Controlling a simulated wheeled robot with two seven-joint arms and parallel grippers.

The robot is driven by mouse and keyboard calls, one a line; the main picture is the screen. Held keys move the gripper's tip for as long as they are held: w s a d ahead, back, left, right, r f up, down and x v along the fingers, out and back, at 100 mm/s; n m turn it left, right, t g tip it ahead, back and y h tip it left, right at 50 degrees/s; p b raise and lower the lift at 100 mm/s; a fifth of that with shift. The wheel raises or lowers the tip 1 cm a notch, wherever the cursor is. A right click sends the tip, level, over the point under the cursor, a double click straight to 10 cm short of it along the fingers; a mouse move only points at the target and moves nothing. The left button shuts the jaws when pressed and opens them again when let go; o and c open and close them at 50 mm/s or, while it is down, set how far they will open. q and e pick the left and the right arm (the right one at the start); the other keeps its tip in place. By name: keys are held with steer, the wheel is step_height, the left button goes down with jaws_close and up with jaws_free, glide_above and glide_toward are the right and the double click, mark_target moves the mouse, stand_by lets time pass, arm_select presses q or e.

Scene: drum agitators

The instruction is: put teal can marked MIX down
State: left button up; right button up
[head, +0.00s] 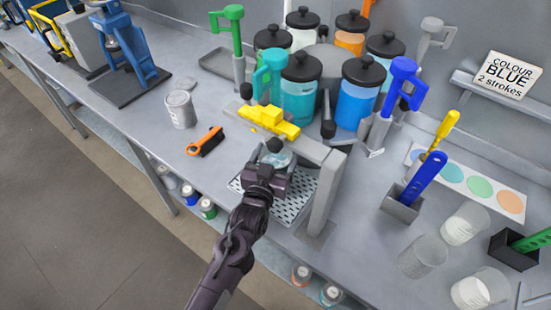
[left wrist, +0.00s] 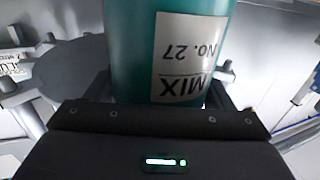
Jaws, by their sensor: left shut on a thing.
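The teal can marked MIX (left wrist: 135,45) fills the middle of the left wrist view, its white label reading MIX No. 27 upside down. In the head view only its pale top (head: 279,158) shows, beyond my gripper and under the yellow bar. My left gripper (head: 268,174) is shut on the can, with a finger on each side. The can is over the perforated grate (head: 297,207); I cannot tell whether its base touches it. My right gripper is not in view.
Jars of coloured liquid (head: 357,100) stand behind. An orange-handled brush (head: 205,141) and a grey can (head: 180,110) are left.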

arm_select(q)
steer(key=shift+f+p, duration=0.65)
steer(key=shift+f, duration=0.3)
steer(key=shift+f, duration=0.15)
steer(key=o, duration=1.6)
steer(key=shift+f, duration=0.1)
